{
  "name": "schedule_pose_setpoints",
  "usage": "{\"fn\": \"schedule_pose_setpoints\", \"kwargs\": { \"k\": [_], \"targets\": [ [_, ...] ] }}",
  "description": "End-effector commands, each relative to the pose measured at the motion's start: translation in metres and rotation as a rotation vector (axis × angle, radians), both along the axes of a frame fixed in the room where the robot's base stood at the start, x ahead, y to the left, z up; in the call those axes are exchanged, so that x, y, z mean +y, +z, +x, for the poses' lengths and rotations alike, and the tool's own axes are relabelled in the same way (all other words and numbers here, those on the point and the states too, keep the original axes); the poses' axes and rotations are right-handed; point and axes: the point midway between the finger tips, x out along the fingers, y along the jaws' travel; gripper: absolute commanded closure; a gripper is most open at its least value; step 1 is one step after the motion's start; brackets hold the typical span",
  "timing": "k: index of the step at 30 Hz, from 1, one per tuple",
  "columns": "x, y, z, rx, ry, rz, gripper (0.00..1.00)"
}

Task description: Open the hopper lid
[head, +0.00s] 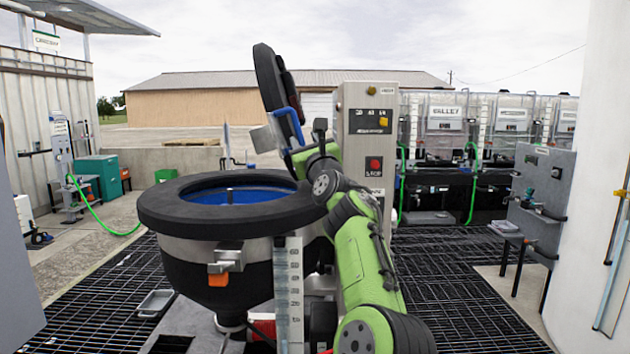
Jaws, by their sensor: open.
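The hopper (165,212) is a dark round bowl with a thick black rim and a blue inside, in the middle left of the head view. Its black lid (270,78) stands up steeply, seen nearly edge-on, above the rim's right side. The bowl's mouth is uncovered. A blue handle (292,112) shows along the lid's lower right side. My green arm reaches up from the lower right, and my gripper (296,142) is open beside the lid's lower part. My wrist hides part of it, and I cannot tell whether it touches the lid or handle.
A grey control box (368,125) with a red button stands just right of my arm. A latch with an orange tab (218,280) is on the hopper's front. Clear tanks (445,125) line the back right. A grey panel stand (540,190) is at the right. Grating (450,275) between is mostly free.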

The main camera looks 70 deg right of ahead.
Motion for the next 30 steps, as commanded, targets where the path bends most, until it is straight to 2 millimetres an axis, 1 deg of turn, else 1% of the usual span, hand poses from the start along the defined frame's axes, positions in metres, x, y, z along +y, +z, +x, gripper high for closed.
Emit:
{"fn": "schedule_pose_setpoints", "kwargs": {
  "k": [1, 3, 9, 12, 16, 30],
  "targets": [
    [0.008, -0.011, -0.009, 0.001, -0.005, -0.003, 0.58],
    [0.019, -0.016, -0.017, 0.002, -0.004, -0.003, 0.58],
    [0.045, -0.025, -0.041, 0.0, -0.006, -0.003, 0.58],
    [0.052, -0.026, -0.046, 0.0, -0.002, -0.002, 0.58],
    [0.055, -0.024, -0.047, -0.001, -0.001, 0.001, 0.58],
    [0.055, -0.023, -0.047, -0.001, 0.001, 0.0, 0.58]
  ]
}}
